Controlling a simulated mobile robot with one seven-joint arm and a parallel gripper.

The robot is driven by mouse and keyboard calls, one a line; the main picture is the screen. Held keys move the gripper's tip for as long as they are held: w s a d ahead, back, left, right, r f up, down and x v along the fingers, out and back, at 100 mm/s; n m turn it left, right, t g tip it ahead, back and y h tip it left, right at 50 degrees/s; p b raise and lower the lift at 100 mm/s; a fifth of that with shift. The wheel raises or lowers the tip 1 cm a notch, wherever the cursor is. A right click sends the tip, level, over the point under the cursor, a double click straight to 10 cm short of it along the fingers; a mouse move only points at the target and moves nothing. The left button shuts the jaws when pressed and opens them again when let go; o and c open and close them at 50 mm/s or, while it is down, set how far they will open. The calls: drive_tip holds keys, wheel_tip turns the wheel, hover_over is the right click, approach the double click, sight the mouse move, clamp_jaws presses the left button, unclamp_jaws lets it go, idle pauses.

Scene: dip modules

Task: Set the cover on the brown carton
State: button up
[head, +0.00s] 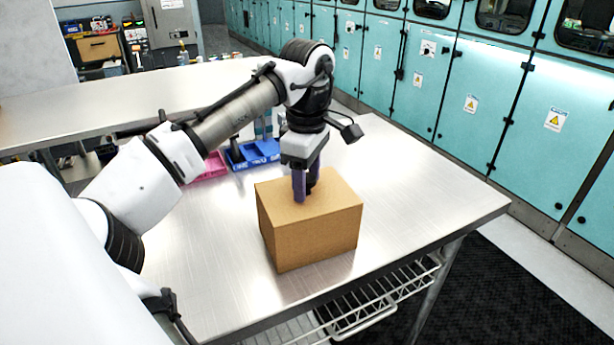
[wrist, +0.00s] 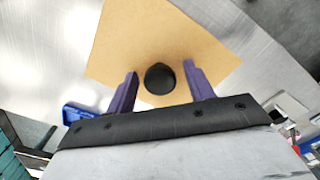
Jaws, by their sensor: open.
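The brown carton (head: 310,238) stands upright on the metal table. A flat brown cover (head: 335,203) with a black knob lies on its top; any gap between the two cannot be made out. My gripper (head: 305,194) points down over the cover. In the wrist view my gripper (wrist: 160,70) is open, with one purple finger on each side of the round black knob (wrist: 160,78), and the brown cover (wrist: 155,40) spreads beyond it. Space shows between the knob and both fingers.
A blue tray (head: 252,154) and a pink tray (head: 212,167) lie behind the carton on the metal table (head: 430,195). The tabletop right of the carton is clear. A wire shelf (head: 375,305) hangs below the front edge. Teal cabinets (head: 480,95) line the back.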

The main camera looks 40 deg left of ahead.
wheel_tip(320, 180, up, 13)
drive_tip(key=p, duration=1)
drive_tip(key=shift+f, duration=0.2)
